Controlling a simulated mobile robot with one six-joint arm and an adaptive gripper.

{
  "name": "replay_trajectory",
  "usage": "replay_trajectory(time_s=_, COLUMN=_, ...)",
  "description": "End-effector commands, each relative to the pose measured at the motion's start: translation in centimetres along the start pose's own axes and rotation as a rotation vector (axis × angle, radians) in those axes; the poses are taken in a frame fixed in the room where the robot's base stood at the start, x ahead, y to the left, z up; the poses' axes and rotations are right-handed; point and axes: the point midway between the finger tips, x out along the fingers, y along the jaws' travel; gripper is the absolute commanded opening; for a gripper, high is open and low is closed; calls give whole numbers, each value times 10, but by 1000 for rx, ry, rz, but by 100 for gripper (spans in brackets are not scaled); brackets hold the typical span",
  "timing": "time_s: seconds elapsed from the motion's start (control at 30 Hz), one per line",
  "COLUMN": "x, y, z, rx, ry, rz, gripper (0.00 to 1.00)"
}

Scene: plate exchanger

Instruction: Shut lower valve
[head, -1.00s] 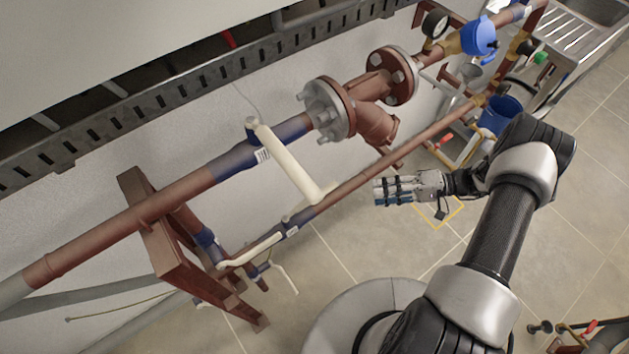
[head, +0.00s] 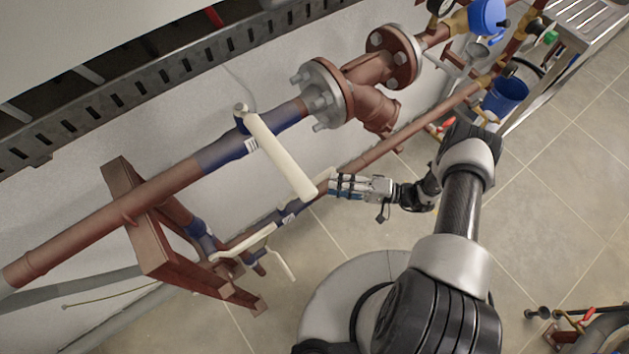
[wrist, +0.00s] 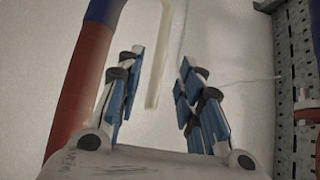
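The lower valve sits on the thin lower pipe, with a blue body (head: 284,216) and a cream lever (head: 243,243) lying roughly along the pipe. A red and blue pipe (wrist: 82,75) runs at the left there.
The upper valve's long cream lever (head: 280,155) hangs across from the thick upper pipe (head: 165,190), its free end close to my fingertips. A red support stand (head: 150,240) is at the left. Floor at right is largely clear.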

Motion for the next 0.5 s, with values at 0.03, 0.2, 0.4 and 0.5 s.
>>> replay_trajectory(time_s=0.03, x=12, y=1, z=1, rx=0, ry=-6, rz=0, gripper=34)
replay_trajectory(time_s=0.2, x=44, y=1, z=1, rx=1, ry=-5, rz=2, gripper=34)
replay_trajectory(time_s=0.4, x=67, y=1, z=0, rx=-1, ry=-2, rz=2, gripper=34)
replay_trajectory(time_s=0.5, x=71, y=0, z=0, rx=-1, ry=-1, rz=2, gripper=34)
